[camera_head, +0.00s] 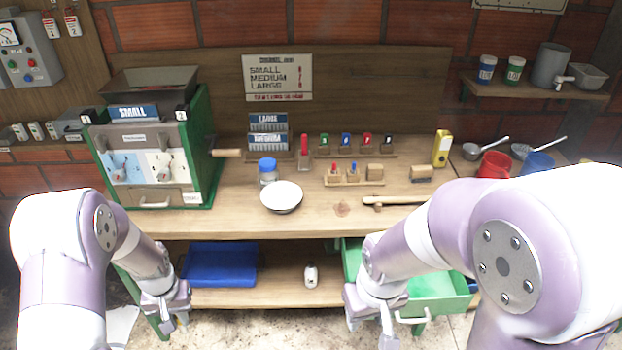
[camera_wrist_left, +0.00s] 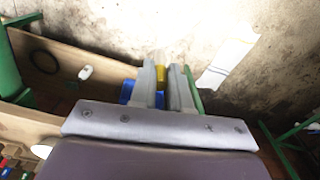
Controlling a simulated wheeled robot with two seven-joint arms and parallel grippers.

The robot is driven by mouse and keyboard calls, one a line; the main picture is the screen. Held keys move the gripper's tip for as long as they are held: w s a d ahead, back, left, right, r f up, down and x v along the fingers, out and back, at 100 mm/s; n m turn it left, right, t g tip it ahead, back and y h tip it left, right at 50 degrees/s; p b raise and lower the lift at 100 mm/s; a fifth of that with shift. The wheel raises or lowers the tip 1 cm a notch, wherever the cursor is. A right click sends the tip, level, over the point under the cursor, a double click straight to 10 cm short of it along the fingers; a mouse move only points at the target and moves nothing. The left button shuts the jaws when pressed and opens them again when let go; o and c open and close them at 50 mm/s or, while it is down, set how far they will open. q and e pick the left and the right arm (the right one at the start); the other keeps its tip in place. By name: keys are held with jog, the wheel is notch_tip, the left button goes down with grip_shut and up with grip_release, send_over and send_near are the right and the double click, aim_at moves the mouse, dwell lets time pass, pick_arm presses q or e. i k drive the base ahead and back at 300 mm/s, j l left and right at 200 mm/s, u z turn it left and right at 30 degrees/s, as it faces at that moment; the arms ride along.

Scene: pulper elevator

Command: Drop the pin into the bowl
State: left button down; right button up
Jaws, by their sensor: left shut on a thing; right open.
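The white bowl (camera_head: 281,197) sits on the wooden bench top near its front edge, in front of a blue-capped jar. My left gripper (camera_head: 176,325) is low at the left, in front of the bench and below the bowl's level, well apart from it. In the left wrist view its fingers (camera_wrist_left: 166,85) are close together, with a small yellow piece (camera_wrist_left: 160,76) between them, which I take to be the pin; most of it is hidden. My right gripper (camera_head: 367,335) is open, in front of the lower shelf.
A green machine (camera_head: 205,150) stands at the bench's left. A blue tray (camera_head: 219,264) and a small white object (camera_head: 311,276) are on the lower shelf. A green drawer (camera_head: 440,290) stands out at right. Blocks, a wooden tool and red and blue cups occupy the bench right of the bowl.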

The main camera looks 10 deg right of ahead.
aim_at(284, 204)
jog(key=i+j+z, duration=0.15)
jog(key=z, duration=0.25)
jog(key=i+j+z, duration=0.15)
jog(key=z, duration=0.3)
jog(key=i+j+z, duration=0.1)
jog(key=j+z, duration=0.6)
jog(key=z, duration=0.15)
jog(key=j+z, duration=0.4)
jog(key=i+l, duration=0.05)
